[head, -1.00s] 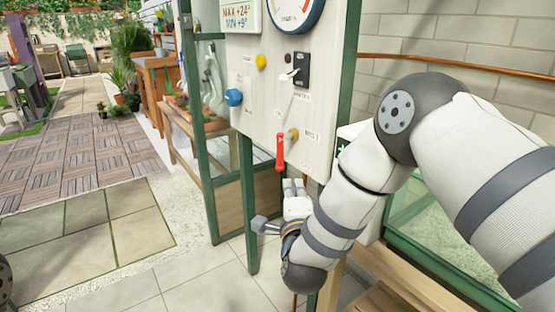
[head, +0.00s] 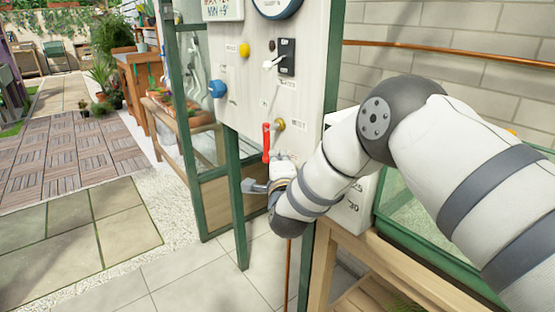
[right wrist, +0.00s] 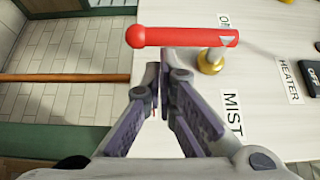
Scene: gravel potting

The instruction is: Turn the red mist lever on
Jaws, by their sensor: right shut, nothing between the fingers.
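The red mist lever (head: 266,142) hangs down from a brass pivot (head: 280,124) low on the white control panel (head: 258,95). In the right wrist view the lever (right wrist: 180,37) crosses the top, with the ON label (right wrist: 223,20) on one side of its pivot and the MIST label (right wrist: 232,113) on the other. My right gripper (right wrist: 158,72) is shut and empty, its fingertips beside the lever on the MIST side. A small gap shows between them in that view. In the head view my right wrist partly hides the fingers. My left gripper is out of view.
A heater switch (head: 287,57), a yellow knob (head: 244,49) and a blue knob (head: 217,89) sit higher on the panel. A green post (head: 236,200) stands below it. A green-framed glass box (head: 420,215) is at the right, under my right arm.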

